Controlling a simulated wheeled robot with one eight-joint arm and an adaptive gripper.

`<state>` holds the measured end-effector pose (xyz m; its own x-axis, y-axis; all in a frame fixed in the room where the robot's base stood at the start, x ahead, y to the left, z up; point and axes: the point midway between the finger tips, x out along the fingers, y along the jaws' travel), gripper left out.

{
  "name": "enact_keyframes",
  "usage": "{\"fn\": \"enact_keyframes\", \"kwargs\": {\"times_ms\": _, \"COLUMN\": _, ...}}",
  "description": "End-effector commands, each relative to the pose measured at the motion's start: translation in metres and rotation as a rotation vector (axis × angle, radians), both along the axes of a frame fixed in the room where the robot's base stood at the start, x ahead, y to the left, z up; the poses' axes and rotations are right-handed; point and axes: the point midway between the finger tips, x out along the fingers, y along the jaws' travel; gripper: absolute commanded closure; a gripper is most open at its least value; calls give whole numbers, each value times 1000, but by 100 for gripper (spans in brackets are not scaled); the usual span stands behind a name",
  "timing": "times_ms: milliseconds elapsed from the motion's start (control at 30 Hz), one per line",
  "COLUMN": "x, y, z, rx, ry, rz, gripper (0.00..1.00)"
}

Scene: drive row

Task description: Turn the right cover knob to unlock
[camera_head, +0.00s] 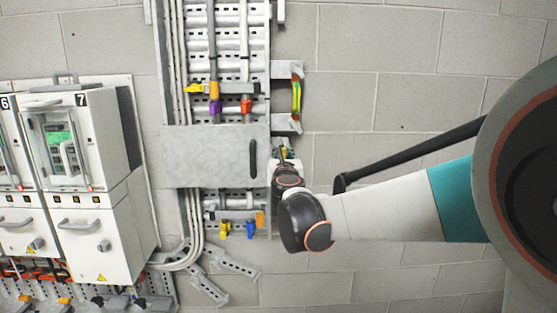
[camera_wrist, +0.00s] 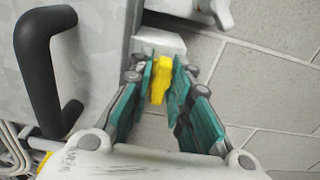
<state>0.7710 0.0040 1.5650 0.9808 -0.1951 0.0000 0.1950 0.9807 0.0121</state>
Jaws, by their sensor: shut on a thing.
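The right cover knob (camera_wrist: 160,78) is a small yellow piece at the right edge of the grey cover in the wrist view. My gripper (camera_wrist: 161,88) has its teal-padded fingers on both sides of the knob and is shut on it. The grey metal cover (camera_head: 210,155) spans the cable duct in the head view; its surface also shows in the wrist view (camera_wrist: 92,60). In the head view my gripper (camera_head: 284,152) is at the cover's right edge, and my wrist mostly hides the knob.
A black handle (camera_wrist: 45,75) stands out from the cover left of my gripper; it also shows in the head view (camera_head: 253,158). Cable clamps (camera_head: 215,106) sit above the cover. Numbered cabinets (camera_head: 85,145) stand at the left. The block wall (camera_head: 350,85) at the right is mostly bare.

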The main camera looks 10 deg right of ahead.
Motion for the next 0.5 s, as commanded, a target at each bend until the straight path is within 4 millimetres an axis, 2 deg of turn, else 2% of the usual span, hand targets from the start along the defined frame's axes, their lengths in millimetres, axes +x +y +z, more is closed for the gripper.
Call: {"fn": "enact_keyframes", "kwargs": {"times_ms": 500, "x": -1, "y": 0, "z": -2, "rx": -27, "ry": 6, "rz": 0, "gripper": 100}}
